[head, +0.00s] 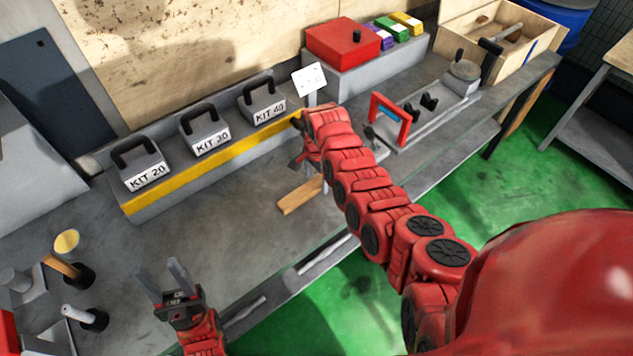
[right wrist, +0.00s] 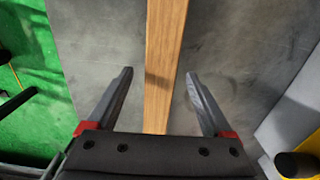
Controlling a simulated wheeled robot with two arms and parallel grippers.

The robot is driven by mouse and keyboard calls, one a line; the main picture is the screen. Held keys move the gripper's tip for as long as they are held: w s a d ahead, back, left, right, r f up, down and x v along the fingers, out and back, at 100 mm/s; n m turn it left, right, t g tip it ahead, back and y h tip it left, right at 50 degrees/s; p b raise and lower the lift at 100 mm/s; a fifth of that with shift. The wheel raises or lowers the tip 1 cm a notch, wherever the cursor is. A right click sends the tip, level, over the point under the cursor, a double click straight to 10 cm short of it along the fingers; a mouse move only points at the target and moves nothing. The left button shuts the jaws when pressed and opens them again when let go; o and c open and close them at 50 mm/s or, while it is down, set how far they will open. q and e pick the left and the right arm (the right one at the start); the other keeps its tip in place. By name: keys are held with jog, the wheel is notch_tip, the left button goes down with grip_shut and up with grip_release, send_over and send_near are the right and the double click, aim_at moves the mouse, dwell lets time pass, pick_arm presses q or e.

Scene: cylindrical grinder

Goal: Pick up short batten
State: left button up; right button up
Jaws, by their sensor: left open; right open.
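The short batten (head: 300,195) is a narrow light-wood strip lying on the grey bench top in the head view. In the right wrist view the batten (right wrist: 166,45) runs lengthwise up the middle, between the two fingers. My right gripper (right wrist: 159,74) is open, with a finger on either side of the batten and a visible gap to each. In the head view my right gripper (head: 299,161) is mostly hidden by its own wrist, just above the batten. My left gripper (head: 157,267) is open and empty over the bench at the lower left.
Kit boxes with black handles, KIT 20 (head: 143,165), KIT 30 (head: 206,130) and KIT 40 (head: 264,101), stand on a yellow-edged ledge (head: 210,160) behind the batten. A red frame (head: 390,118) stands to the right. Handled tools (head: 85,318) stand at lower left. Bare bench surrounds the batten.

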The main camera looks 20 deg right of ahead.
jog(key=shift+f, duration=0.35)
grip_shut()
dwell(0.3)
